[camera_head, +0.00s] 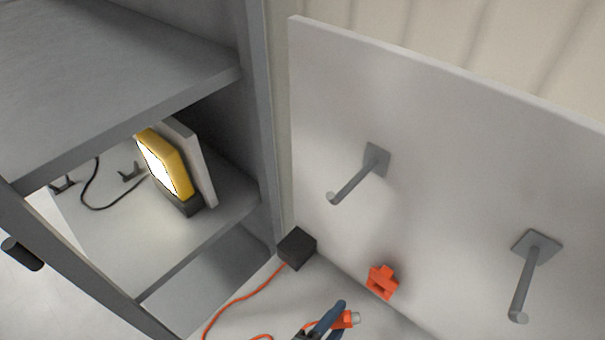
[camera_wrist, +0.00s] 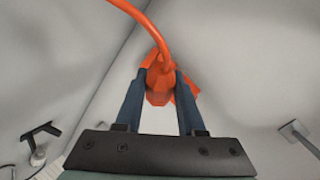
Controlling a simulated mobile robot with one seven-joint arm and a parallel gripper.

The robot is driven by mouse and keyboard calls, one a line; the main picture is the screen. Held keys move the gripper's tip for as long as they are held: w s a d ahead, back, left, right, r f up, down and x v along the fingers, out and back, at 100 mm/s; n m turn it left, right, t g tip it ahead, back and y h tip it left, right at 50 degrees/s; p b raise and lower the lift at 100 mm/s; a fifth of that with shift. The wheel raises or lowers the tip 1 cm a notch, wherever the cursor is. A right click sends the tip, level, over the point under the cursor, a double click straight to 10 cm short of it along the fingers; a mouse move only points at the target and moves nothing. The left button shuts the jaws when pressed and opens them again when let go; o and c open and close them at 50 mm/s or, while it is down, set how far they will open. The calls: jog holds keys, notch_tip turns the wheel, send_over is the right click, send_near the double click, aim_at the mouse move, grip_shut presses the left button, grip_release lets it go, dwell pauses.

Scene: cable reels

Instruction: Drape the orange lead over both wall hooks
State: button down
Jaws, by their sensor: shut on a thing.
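In the head view the lead (camera_head: 240,299) runs from a black box (camera_head: 297,248) down to the lower edge, where part is out of frame. Two grey wall hooks, left (camera_head: 352,182) and right (camera_head: 524,285), stick out from the pale panel. Both are bare.
An orange cross-shaped block (camera_head: 382,282) sits at the foot of the pale panel (camera_head: 440,130). A grey shelf unit (camera_head: 130,60) stands left, holding a lit yellow lamp (camera_head: 178,165) and a black cable (camera_head: 95,205). The space before the hooks looks clear.

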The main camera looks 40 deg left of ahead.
jog(key=w+a+r+t+h, duration=0.1)
jog(key=w+a+r+t, duration=0.1)
jog(key=a+r, duration=0.45)
jog(key=w+a+r+t, duration=0.1)
jog(key=a+r+t, duration=0.2)
jog(key=a+r, duration=0.4)
jog(key=w+a+r+m+t+h, duration=0.1)
jog(key=w+a+r+h, duration=0.15)
jog(key=r, duration=0.55)
jog(key=w+a+r+m+h+p, duration=0.1)
jog(key=r+h, duration=0.2)
jog(key=r, duration=0.4)
jog(key=w+a+r+m+t+h, duration=0.1)
jog(key=r+h, duration=0.1)
jog(key=r, duration=0.6)
jog(key=w+d+f+p, duration=0.1)
jog(key=w+d, duration=0.1)
jog(key=d, duration=4.1)
notch_tip(320, 180, down, 20)
jog(key=d+b, duration=0.2)
jog(key=b, duration=1.5)
jog(key=shift+s+d, duration=0.15)
jog(key=shift+d, duration=0.05)
